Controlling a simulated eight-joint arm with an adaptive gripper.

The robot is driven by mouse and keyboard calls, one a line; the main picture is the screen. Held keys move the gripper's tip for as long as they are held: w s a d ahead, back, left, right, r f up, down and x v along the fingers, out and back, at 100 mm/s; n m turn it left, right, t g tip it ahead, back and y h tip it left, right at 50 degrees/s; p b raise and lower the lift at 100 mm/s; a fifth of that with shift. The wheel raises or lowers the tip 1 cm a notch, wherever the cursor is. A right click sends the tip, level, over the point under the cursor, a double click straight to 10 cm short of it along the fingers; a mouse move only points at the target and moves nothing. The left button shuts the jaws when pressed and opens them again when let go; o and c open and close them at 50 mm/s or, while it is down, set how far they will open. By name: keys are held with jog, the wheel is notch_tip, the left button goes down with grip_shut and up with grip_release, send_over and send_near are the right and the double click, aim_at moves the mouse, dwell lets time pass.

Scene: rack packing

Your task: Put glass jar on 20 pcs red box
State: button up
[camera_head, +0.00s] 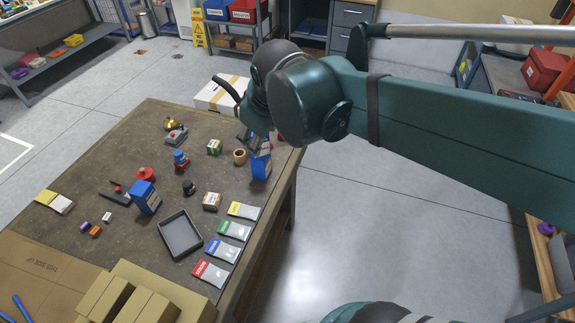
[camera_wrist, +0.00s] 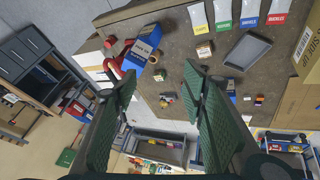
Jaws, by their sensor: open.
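My gripper (camera_head: 253,145) is over the far right part of the brown table, above and beside a tall blue box (camera_head: 260,168). In the wrist view its two green ribbed fingers (camera_wrist: 160,75) are wide apart with nothing held between them. The blue box lies just beyond the fingertips in that view (camera_wrist: 148,43). A small brown carton with a pale, reddish label (camera_head: 211,201) sits near the right table edge; it may be the 20 pcs red box, but its print is too small to read. I cannot make out the glass jar in either view.
A grey tray (camera_head: 166,233) and several labelled bags (camera_head: 234,229) lie near the right edge. A second blue box (camera_head: 145,198), a green-labelled carton (camera_head: 214,147) and a tape roll (camera_head: 239,156) stand on the table. Bare tabletop shows between them.

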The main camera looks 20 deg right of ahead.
jog(key=s+d+f+m, duration=0.1)
jog(key=s+f+m, duration=0.1)
jog(key=s, duration=0.3)
jog(key=s+d+f+m+t, duration=0.1)
jog(key=s+d+m, duration=0.1)
jog(key=s, duration=0.3)
jog(key=shift+f+m, duration=0.35)
jog(key=shift+m, duration=0.45)
